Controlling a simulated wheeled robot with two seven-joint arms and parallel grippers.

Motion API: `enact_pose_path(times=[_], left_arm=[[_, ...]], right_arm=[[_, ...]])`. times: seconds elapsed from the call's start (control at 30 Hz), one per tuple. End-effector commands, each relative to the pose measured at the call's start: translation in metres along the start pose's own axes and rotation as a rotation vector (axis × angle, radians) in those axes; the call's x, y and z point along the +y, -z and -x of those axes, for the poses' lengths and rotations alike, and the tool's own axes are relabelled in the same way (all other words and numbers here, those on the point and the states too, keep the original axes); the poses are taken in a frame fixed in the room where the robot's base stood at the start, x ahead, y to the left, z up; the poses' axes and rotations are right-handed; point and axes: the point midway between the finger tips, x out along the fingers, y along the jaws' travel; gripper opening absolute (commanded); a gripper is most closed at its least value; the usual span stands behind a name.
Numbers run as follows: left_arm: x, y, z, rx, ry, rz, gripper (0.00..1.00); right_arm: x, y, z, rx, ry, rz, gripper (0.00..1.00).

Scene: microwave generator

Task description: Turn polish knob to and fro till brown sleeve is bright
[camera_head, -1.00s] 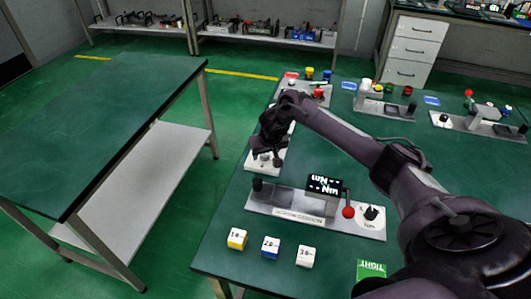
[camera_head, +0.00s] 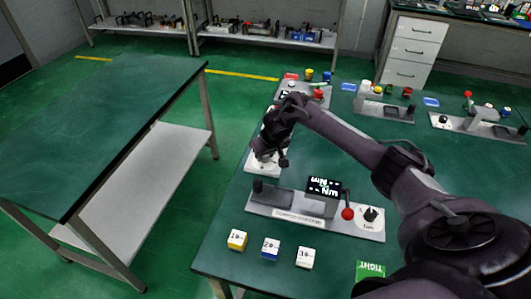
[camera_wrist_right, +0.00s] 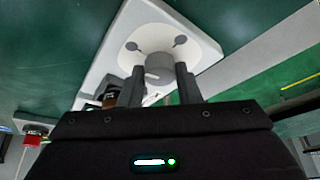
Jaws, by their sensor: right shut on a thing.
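My right gripper (camera_head: 270,152) is over the white polishing unit (camera_head: 262,168) on the far left side of the green bench. In the right wrist view, the two dark fingers (camera_wrist_right: 161,84) stand on either side of the grey polish knob (camera_wrist_right: 159,68) and are shut on it. The knob sits on a pale round dial with two dark marks, and a light line shows on it. A small dark brown piece (camera_wrist_right: 111,97), perhaps the brown sleeve, shows just left of the fingers, partly hidden; its brightness is hard to judge. My left gripper is not in view.
Nearer me stands a grey fixture (camera_head: 285,211) with a black display, a red-ended lever and a dial. Yellow, blue and white blocks (camera_head: 270,249) lie in front of it. A green card (camera_head: 370,270) lies at right. More fixtures stand behind. An empty table (camera_head: 100,120) is at left.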

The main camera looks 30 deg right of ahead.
Motion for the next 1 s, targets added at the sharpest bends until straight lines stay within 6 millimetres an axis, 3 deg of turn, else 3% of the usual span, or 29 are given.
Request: enact_pose_path(times=[0.47, 1.0], left_arm=[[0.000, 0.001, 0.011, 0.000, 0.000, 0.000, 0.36], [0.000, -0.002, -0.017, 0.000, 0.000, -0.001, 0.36]], right_arm=[[0.004, 0.001, 0.000, 0.000, 0.165, 0.394, 0.07], [0.006, 0.003, -0.003, 0.003, 0.331, 0.798, 0.07]])
